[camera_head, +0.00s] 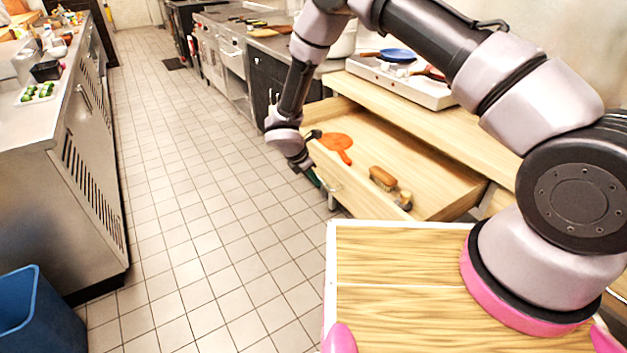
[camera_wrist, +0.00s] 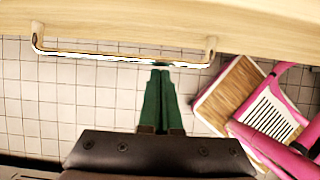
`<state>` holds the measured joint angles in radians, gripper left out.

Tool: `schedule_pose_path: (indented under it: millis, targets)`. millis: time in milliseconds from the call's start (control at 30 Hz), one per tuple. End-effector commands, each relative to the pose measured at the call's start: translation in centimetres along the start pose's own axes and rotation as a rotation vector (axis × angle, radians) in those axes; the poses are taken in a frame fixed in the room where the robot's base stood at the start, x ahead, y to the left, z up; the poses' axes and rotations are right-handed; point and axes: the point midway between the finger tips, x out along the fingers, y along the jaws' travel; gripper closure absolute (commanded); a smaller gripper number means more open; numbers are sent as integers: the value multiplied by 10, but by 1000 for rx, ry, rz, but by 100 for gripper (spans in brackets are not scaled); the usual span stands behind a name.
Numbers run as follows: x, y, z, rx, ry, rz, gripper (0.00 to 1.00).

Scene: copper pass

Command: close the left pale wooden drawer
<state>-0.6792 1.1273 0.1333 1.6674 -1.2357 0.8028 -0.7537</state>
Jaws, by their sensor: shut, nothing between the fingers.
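The pale wooden drawer (camera_head: 452,196) stands pulled out from the pale wooden counter in the head view. Its front panel (camera_wrist: 125,14) crosses the top of the wrist view, with a shiny bar handle (camera_wrist: 95,55) on two wooden posts. My gripper (camera_wrist: 161,70) is shut and empty, its green fingertips at the bar toward its right end. I cannot tell whether they touch it. In the head view my gripper (camera_head: 316,180) is partly hidden at the outer side of the drawer front.
An orange utensil (camera_head: 336,142) and a wooden brush (camera_head: 382,178) lie in the drawer. A white hob (camera_head: 432,92) with a blue lid stands on the counter (camera_head: 490,130). The tiled floor to the left is clear. A steel counter (camera_head: 75,190) and blue bin (camera_head: 38,315) bound it.

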Motion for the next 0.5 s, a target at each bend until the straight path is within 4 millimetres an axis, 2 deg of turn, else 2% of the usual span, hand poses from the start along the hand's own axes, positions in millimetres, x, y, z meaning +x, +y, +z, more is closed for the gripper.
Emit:
schedule_pose_path:
  millis: [167,267,500]
  targets:
    - [8,0,17,2,-1,-1,100]
    - [16,-1,34,4,-3,-2,100]
    - [44,-1,90,6,-3,-2,100]
